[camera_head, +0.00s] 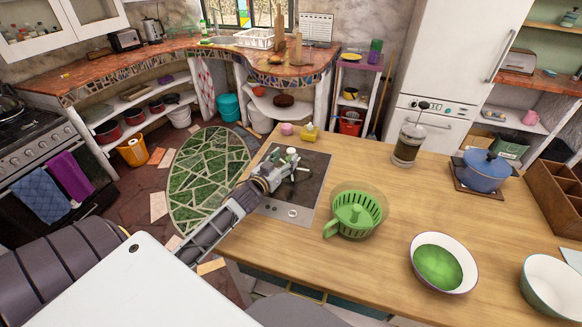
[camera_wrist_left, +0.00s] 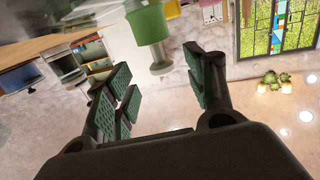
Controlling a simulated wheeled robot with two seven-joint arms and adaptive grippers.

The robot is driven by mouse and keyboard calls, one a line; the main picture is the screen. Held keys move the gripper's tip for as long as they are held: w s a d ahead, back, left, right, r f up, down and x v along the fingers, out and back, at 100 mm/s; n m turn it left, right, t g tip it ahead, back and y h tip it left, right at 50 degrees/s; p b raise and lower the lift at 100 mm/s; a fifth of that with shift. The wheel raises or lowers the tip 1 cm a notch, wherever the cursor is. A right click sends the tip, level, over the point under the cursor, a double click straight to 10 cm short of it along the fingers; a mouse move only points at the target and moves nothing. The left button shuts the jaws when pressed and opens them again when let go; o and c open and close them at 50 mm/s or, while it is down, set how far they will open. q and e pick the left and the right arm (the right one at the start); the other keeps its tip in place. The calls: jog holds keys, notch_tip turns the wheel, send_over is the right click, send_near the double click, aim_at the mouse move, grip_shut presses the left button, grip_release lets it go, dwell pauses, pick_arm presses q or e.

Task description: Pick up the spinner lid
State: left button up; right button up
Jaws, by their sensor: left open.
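A green salad spinner basket (camera_head: 356,212) with a central hub and a side handle sits in a clear bowl on the wooden table. A smooth green round piece (camera_head: 437,266) lies in a white bowl (camera_head: 466,250) to its right; I cannot tell for sure whether it is the spinner lid. My left gripper (camera_head: 291,168) is over the dark hob, left of the spinner and apart from it. In the left wrist view its fingers (camera_wrist_left: 165,92) are spread with nothing between the pads. My right gripper is out of view.
A dark hob (camera_head: 318,181) is set into the wooden table (camera_head: 400,190). A French press (camera_head: 408,142), a blue pot (camera_head: 484,172), a wooden crate (camera_head: 556,195) and another bowl (camera_head: 552,290) stand on it. A pink cup (camera_head: 287,129) and a yellow item (camera_head: 309,133) stand behind the hob.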

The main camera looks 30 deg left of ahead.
aim_at(289, 154)
pick_arm(q)
jog(key=shift+w, duration=0.1)
jog(key=shift+w+r, duration=0.1)
jog(key=shift+w, duration=0.65)
jog(key=shift+w+a+f+p, duration=0.1)
jog(key=shift+w+p, duration=0.1)
jog(key=shift+w, duration=0.7)
jog(key=shift+w+a+f+p, duration=0.1)
jog(key=shift+w+p, duration=0.1)
jog(key=shift+w, duration=0.65)
jog(key=shift+c, duration=0.2)
grip_shut()
